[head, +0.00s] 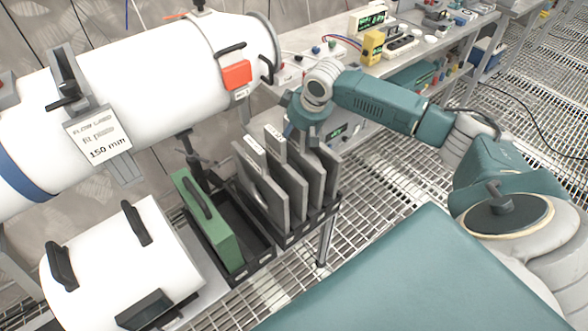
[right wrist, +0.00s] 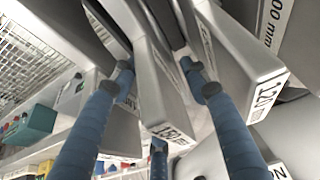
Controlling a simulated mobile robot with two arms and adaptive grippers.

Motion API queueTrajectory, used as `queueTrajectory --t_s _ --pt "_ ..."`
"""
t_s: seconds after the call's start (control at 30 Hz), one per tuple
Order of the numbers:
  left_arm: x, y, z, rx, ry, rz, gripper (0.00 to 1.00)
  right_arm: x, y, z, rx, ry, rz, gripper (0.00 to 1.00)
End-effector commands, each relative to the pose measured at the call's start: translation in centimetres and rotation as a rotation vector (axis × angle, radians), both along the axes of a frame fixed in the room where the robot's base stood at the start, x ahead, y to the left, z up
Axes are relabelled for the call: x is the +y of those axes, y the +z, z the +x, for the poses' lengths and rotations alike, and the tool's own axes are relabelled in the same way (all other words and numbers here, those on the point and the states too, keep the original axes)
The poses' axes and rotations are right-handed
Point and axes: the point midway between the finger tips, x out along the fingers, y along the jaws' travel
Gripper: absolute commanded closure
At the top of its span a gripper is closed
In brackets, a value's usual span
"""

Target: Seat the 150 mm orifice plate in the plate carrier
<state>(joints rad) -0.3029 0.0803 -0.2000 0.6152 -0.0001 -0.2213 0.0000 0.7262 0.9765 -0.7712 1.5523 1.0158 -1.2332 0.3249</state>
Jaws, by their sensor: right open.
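Several grey orifice plates (head: 262,192) stand upright in a black rack. Their tab labels are too small to read in the head view, so I cannot tell which is the 150 mm plate. In the right wrist view, my right gripper (right wrist: 160,84) is open, with blue fingers on either side of a grey plate tab (right wrist: 150,85). Another labelled tab (right wrist: 235,50) is just right of the fingers. In the head view, the right gripper (head: 306,128) is at the plate tops, partly hidden. I cannot identify the plate carrier for certain. My left gripper is not in view.
A green slab (head: 207,235) with a black handle stands in the black rack (head: 264,262). A white cylinder (head: 120,265) with handles is at lower left. A cluttered bench (head: 440,45) stands behind.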

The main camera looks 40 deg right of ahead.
Motion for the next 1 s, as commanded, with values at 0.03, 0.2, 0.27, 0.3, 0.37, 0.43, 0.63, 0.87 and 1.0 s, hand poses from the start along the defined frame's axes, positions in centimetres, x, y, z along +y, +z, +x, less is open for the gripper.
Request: queueTrajectory --t_s 0.03,0.2,0.27,0.3,0.37,0.43,0.63,0.87,1.0 --pt "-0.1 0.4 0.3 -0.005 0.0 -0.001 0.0 0.1 -0.6 0.3 0.003 -0.001 0.0 0.55" --pt "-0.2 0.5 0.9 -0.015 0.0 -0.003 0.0 0.2 -2.6 1.1 0.001 0.0 0.0 0.55" --pt "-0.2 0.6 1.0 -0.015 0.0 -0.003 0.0 0.2 -2.9 1.3 0.0 0.0 0.0 0.55" --pt "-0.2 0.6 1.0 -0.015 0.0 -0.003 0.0 0.2 -3.0 1.3 0.0 0.0 -0.001 0.55" --pt "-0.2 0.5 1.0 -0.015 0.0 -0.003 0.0 0.1 -3.0 1.3 -0.001 0.001 -0.001 0.55" --pt "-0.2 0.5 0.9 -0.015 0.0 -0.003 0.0 0.1 -3.0 1.3 0.0 0.001 -0.001 0.55" --pt "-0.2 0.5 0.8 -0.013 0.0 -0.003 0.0 0.1 -3.0 1.3 0.0 0.001 -0.001 0.85" --pt "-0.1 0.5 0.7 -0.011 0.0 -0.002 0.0 0.1 -3.0 1.3 0.0 0.001 -0.001 1.0" --pt "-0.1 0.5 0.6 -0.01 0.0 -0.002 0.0 0.1 -2.8 1.4 -0.004 0.0 -0.001 1.0"
